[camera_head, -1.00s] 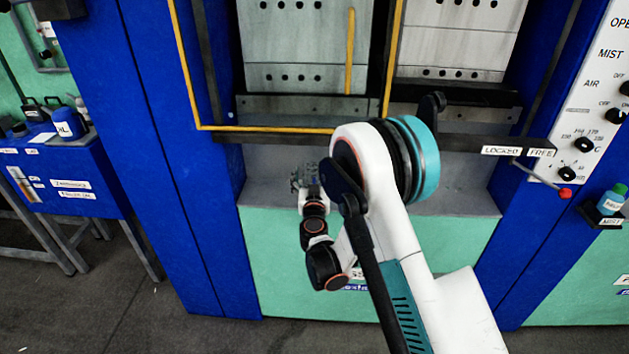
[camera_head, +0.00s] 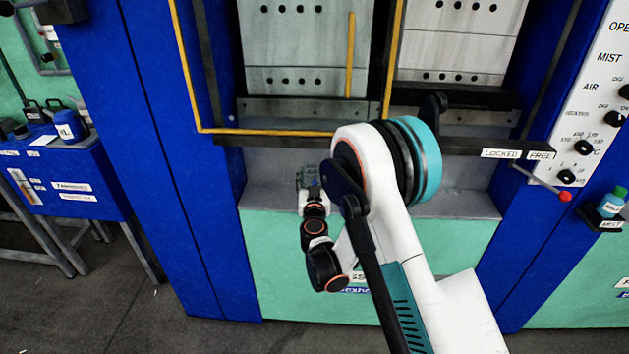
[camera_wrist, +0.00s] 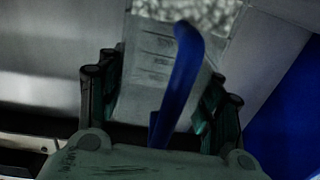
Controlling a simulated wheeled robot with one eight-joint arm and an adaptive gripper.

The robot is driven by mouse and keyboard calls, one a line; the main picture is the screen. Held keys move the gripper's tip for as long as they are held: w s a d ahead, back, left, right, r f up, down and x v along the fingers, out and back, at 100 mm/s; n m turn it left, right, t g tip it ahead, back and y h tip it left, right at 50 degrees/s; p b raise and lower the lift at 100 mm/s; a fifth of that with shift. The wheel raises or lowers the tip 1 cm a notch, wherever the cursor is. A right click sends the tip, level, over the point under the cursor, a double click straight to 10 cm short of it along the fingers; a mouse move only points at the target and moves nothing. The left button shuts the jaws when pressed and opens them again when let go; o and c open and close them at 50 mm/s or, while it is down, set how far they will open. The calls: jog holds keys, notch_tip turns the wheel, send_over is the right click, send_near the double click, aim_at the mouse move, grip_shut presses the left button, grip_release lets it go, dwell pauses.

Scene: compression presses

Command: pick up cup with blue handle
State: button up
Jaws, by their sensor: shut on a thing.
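The cup with the blue handle shows large in the wrist view. Its clear body (camera_wrist: 148,75) has dark measuring lines, and its blue handle (camera_wrist: 183,75) faces the camera. Grainy pale stuff shows at its top. My gripper (camera_wrist: 165,92) has a finger on each side of the cup body and is shut on it. In the head view the cup (camera_head: 304,178) is small, at the end of my gripper (camera_head: 312,190), above the grey ledge of the press. I cannot tell whether the cup touches the ledge.
The grey ledge (camera_head: 455,203) has free room on the right. Blue press columns (camera_head: 150,150) stand on both sides. A dark bar (camera_head: 470,146) with a yellow guard frame (camera_head: 265,131) crosses above the cup. A red-tipped lever (camera_head: 565,196) juts out at the right.

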notch_tip(320, 180, up, 9)
jog(key=p, duration=0.3)
jog(key=shift+r+p, duration=0.2)
jog(key=shift+p, duration=0.15)
dwell(0.4)
jog(key=shift+a, duration=0.1)
